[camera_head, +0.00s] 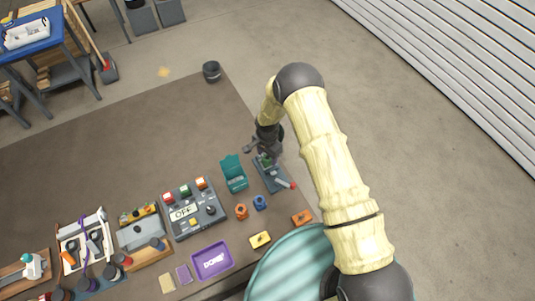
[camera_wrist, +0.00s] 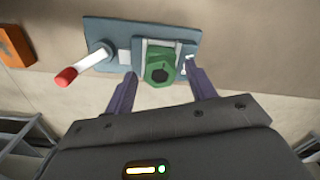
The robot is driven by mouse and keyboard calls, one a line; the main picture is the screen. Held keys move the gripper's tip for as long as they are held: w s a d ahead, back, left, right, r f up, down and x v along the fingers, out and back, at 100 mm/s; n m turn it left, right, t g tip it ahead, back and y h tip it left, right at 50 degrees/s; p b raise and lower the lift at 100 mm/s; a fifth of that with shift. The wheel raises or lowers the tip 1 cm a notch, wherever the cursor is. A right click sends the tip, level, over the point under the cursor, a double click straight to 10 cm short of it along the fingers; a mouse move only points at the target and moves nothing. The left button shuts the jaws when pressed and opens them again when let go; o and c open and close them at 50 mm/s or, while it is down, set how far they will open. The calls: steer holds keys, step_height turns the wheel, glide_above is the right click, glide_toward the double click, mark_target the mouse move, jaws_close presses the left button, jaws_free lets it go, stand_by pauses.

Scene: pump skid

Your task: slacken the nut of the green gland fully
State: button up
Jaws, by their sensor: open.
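The green gland with its hex nut (camera_wrist: 160,68) sits on a blue-grey plate in the wrist view, its dark round opening facing the camera. In the head view the green gland (camera_head: 267,160) is small and partly hidden by my gripper. My gripper (camera_wrist: 158,88) is open, with one dark finger on each side of the nut. I see gaps between the fingers and the nut; I cannot tell whether the fingertips reach its depth. A white lever with a red tip (camera_wrist: 84,66) is on the same plate, left of the nut.
A teal open-lidded box (camera_head: 234,175) stands left of the plate (camera_head: 270,178). Orange (camera_head: 241,211) and blue (camera_head: 260,202) parts lie in front. A control box reading OFF (camera_head: 195,209) is further left. The table behind is mostly clear.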

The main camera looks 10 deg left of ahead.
steer(key=shift+c, duration=0.5)
steer(key=c, duration=0.9)
